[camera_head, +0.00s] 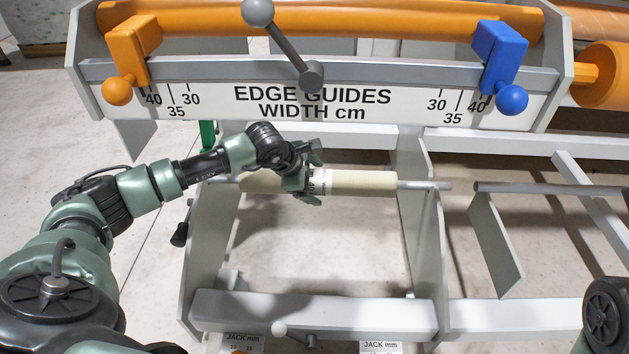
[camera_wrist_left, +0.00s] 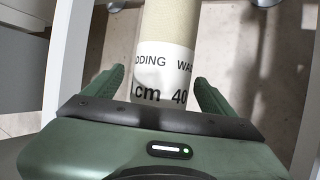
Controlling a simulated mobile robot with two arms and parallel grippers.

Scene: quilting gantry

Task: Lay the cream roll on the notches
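The cream roll (camera_head: 365,183) lies level across the grey frame, with a metal rod (camera_head: 430,186) sticking out at its ends. The rod's right end crosses the top of the right upright plate (camera_head: 428,235); its left end is over the left plate (camera_head: 207,240). I cannot make out the notches or whether the rod is seated in them. My left gripper (camera_head: 314,181) is around the roll's middle, one finger on each side, with slight gaps. The roll, with its white printed label, also shows between the fingers in the left wrist view (camera_wrist_left: 165,50). My right gripper is out of view.
Above the roll is a beam marked EDGE GUIDES (camera_head: 312,103) with an orange guide (camera_head: 133,50), a blue guide (camera_head: 500,57) and a grey lever (camera_head: 285,45). A lower crossbar (camera_head: 320,310) spans the frame. Another grey bar (camera_head: 545,188) lies to the right.

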